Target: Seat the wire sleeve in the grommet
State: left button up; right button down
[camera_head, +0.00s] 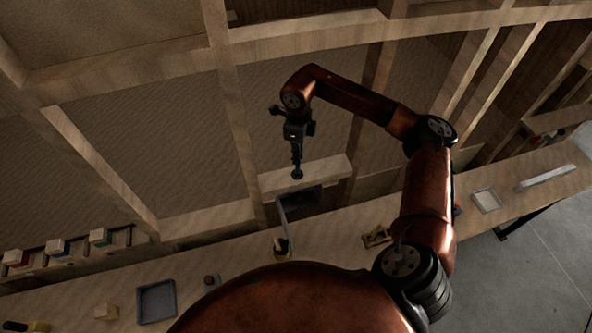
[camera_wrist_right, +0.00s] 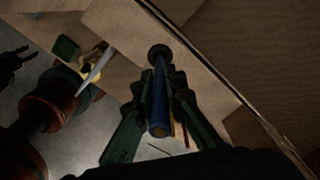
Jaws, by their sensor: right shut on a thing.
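My right gripper (camera_head: 297,150) points down over a pale wooden ledge (camera_head: 335,168) in the head view. In the right wrist view its two dark green fingers (camera_wrist_right: 158,95) are shut on a blue tube, the wire sleeve (camera_wrist_right: 158,115). A dark round piece, which looks like the grommet (camera_wrist_right: 158,53), is at the sleeve's far end; it also shows below the gripper in the head view (camera_head: 298,174). I cannot tell whether the sleeve's end is inside it or only over it. A dark claw-like shape (camera_wrist_right: 12,63) at the left edge of the wrist view may be my left gripper.
A dark recess (camera_head: 305,199) lies under the ledge. Wall studs and beams rise behind the gripper.

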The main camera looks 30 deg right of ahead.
aim_at(297, 173)
notch_tip(297, 173, down, 2)
jog(key=shift+f, duration=0.25)
notch_tip(297, 173, down, 4)
jog(key=shift+r+p, duration=0.2)
jog(key=shift+p, duration=0.55)
jog(key=shift+f, duration=0.4)
pick_arm(q)
jog(key=shift+w+d+r, duration=0.1)
jog(key=shift+w+r, duration=0.2)
jog(key=shift+r, duration=0.2)
jog(key=shift+w+r, duration=0.25)
jog(key=shift+r, duration=0.2)
pick_arm(e)
jog(key=shift+f, duration=0.15)
jog(key=c, duration=2)
grip_release()
pick_arm(q)
jog(key=shift+s+f, duration=0.15)
jog(key=shift+s, duration=0.2)
